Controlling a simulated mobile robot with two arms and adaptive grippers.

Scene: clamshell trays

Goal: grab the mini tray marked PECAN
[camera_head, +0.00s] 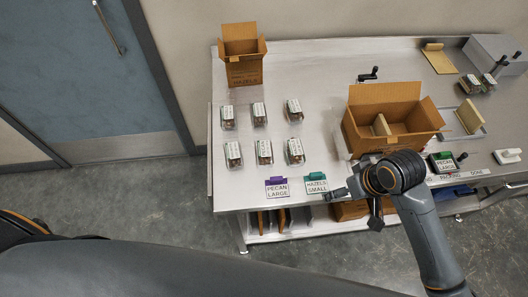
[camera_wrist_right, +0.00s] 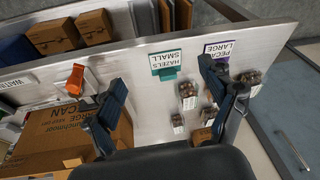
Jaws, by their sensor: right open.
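Several clear clamshell mini trays with white labels stand in two rows on the left of the steel table; the back row has trays at its left (camera_head: 228,117), middle (camera_head: 259,114) and right (camera_head: 293,109). The front row has trays at its left (camera_head: 233,154), middle (camera_head: 264,152) and right (camera_head: 295,151). Their labels are too small to read, so I cannot tell which is PECAN. My right gripper (camera_head: 354,205) is open and empty near the table's front edge, right of the trays. Some trays show between its fingers in the right wrist view (camera_wrist_right: 188,90). My left gripper is out of view.
A purple PECAN LARGE sign (camera_head: 277,188) and a teal HAZELS SMALL sign (camera_head: 316,183) stand at the front edge. An open carton (camera_head: 365,137) is right of the trays; a HAZELS carton (camera_head: 243,72) is behind them. Bare tabletop lies between trays and open carton.

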